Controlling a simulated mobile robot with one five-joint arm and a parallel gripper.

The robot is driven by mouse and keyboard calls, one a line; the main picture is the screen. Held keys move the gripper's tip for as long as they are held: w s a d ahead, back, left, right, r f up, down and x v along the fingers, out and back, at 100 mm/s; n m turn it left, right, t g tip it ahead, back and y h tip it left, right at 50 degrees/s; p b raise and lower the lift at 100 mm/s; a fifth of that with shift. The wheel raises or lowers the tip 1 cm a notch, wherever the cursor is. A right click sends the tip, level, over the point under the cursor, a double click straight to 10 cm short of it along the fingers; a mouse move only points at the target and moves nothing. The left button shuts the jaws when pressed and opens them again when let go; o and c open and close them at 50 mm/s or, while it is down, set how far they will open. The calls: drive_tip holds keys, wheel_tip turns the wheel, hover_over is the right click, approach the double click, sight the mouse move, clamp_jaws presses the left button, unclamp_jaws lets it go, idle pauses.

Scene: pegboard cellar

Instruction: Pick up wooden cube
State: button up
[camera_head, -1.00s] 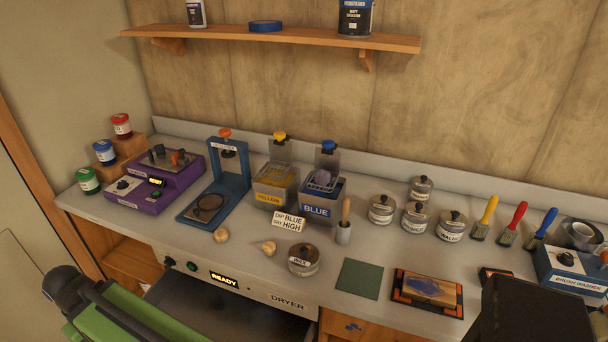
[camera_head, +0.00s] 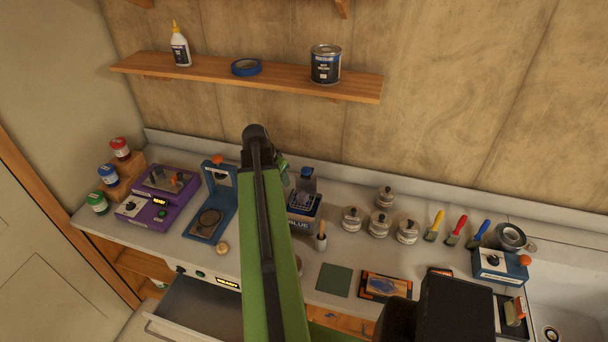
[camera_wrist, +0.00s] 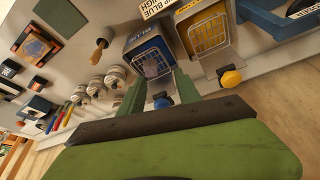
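No plain wooden cube is clearly visible. A small purplish, block-like thing (camera_wrist: 151,66) sits in the wire basket of the blue dip tank (camera_wrist: 143,43); I cannot tell whether it is the cube. The blue tank (camera_head: 303,222) stands on the counter in the head view, partly beside my raised arm. In the head view my arm hides the yellow tank and most of the gripper.
A yellow tank (camera_wrist: 204,28) stands beside the blue one. A shelf (camera_head: 245,78) is above. A drawer (camera_head: 198,309) is open below the counter.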

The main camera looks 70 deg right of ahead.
drive_tip(key=s+d+r+m, duration=0.1)
drive_tip(key=s+d+r, duration=0.1)
drive_tip(key=s, duration=0.2)
drive_tip(key=b, duration=1.1)
approach(303, 194)
drive_tip(key=x, duration=0.5)
drive_tip(key=shift+f, duration=0.15)
drive_tip(key=b+x, duration=0.5)
drive_tip(key=shift+f, duration=0.2)
drive_tip(key=shift+r, duration=0.25)
clamp_jaws()
